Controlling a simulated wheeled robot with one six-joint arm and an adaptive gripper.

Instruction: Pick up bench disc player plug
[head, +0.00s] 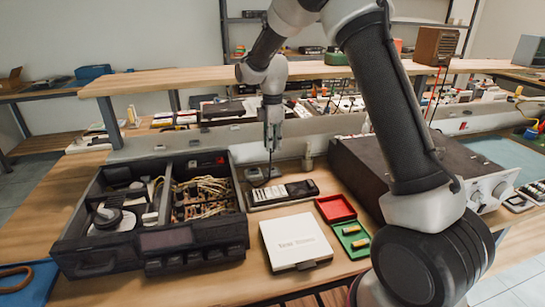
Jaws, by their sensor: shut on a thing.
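My gripper (272,143) points straight down above the bench, behind the middle of the work area. Its fingers are closed on a small dark plug (271,151), mostly hidden between them. A thin dark cord (270,167) runs down from the fingertips toward a small grey device (263,174) on the bench. The plug is held clear of the bench top. Which unit the cord belongs to is too small to tell for sure.
A large open black case with wiring (150,240) stands left. A black keyed unit (282,192), white box (296,242), red tray (336,208) and green tray (352,238) lie in front. A dark metal-topped unit (368,165) stands right. A raised wooden shelf (190,81) runs behind.

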